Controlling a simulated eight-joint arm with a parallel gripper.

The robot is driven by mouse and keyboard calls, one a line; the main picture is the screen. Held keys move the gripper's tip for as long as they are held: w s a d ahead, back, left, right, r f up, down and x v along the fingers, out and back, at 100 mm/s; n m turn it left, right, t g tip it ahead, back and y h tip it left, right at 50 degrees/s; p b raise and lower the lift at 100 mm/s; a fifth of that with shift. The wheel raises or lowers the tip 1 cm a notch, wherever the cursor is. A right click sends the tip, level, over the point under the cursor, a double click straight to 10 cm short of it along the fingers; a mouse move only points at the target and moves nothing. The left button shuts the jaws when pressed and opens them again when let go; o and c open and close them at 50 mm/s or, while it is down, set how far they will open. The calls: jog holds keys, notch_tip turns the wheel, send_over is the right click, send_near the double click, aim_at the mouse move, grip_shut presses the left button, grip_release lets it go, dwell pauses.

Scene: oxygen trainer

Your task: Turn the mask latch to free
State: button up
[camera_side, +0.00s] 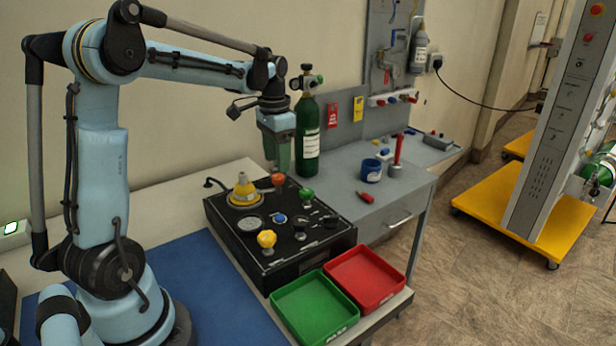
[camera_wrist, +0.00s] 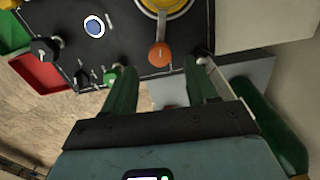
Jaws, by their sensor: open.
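The trainer is a black panel box (camera_side: 285,245) with knobs and a yellow mask cone (camera_side: 244,189) at its back left. An orange-tipped lever (camera_side: 278,180), which looks like the mask latch, stands beside the cone. In the wrist view the orange lever (camera_wrist: 160,53) points from the yellow ring (camera_wrist: 165,4) toward my gripper. My gripper (camera_side: 278,168) points down just above the orange tip. In the wrist view my gripper (camera_wrist: 160,65) is open, its green fingers on either side of the lever's line. I cannot tell whether they touch it. Nothing is held.
A green knob (camera_side: 307,195) and a yellow knob (camera_side: 267,239) stand on the panel. A green oxygen cylinder (camera_side: 307,135) stands close behind my gripper. Green (camera_side: 316,329) and red (camera_side: 400,292) trays lie in front. A blue cup (camera_side: 371,171) is on the grey bench.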

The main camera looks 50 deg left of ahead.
aim_at(278, 176)
jog(key=shift+f, duration=2.2)
jog(key=shift+c, duration=0.4)
jog(key=c, duration=1)
